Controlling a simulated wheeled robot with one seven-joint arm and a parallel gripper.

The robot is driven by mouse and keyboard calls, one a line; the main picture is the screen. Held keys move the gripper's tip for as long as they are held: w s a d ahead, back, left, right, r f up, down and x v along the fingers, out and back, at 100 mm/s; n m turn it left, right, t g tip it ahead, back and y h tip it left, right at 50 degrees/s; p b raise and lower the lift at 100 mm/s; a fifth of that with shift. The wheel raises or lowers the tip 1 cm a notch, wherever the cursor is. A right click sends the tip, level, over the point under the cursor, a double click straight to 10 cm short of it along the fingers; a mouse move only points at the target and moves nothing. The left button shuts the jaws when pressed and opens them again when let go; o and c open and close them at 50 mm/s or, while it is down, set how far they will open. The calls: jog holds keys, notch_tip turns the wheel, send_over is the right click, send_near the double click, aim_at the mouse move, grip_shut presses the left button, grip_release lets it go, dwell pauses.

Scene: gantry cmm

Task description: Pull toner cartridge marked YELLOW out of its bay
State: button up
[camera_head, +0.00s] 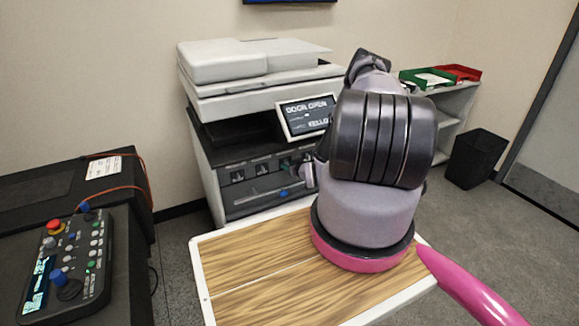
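The printer (215,88) stands against the back wall with its front open. Its tilted screen (303,117) reads "DOOR OPEN", with a partly hidden line below that seems to begin "YELLO". A row of dark bays (260,170) with small pale labels shows in the front; the labels are too small to read. I cannot tell which cartridge is marked YELLOW. A small blue part (284,193) shows below the bays. My arm covers the right part of the printer front.
A black cabinet at left carries a control box (70,262) with a red button and an orange cable (112,190). A shelf (450,105) with green (428,78) and red trays (460,72) and a black bin (478,158) stand at right. Open floor lies right of my arm.

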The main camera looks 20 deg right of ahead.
grip_shut()
dwell(1.3)
